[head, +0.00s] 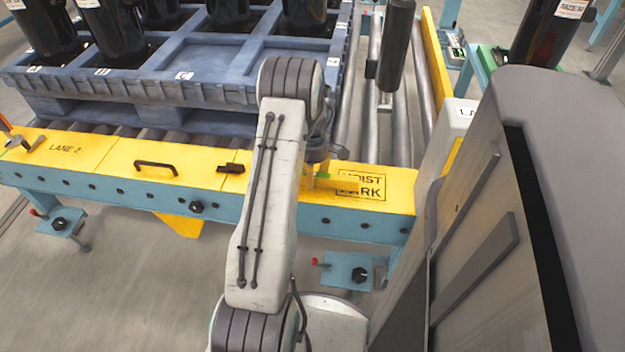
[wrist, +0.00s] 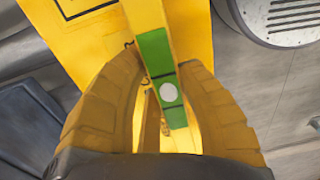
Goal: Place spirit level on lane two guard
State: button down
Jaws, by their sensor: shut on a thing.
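The spirit level, a narrow yellow bar with green sections and a white round spot, runs between my gripper's fingers (wrist: 165,80) in the wrist view (wrist: 155,45). The fingers are shut on it. In the head view a yellow and green piece of the level (head: 345,186) shows beside my gripper (head: 319,170), over the hoist mark; my arm hides much of the gripper. The yellow lane two guard (head: 110,158) runs along the conveyor's front, with "LANE 2" at its left and the boxed hoist mark at its right. I cannot tell whether the level touches the guard.
A black handle (head: 155,167) and a small black block (head: 231,168) sit on the guard left of my arm. A blue pallet (head: 185,75) with several black cylinders stands on the rollers behind it. A dark upright cylinder (head: 396,45) stands over the rollers at right.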

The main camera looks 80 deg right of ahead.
jog(key=shift+f, duration=0.65)
jog(key=shift+f, duration=0.15)
jog(key=c, duration=0.9)
grip_release()
jog(key=r+p, duration=0.2)
jog(key=r, duration=1)
jog(key=shift+d+r+p, duration=0.2)
jog(key=shift+p, duration=0.1)
jog(key=shift+w, duration=0.1)
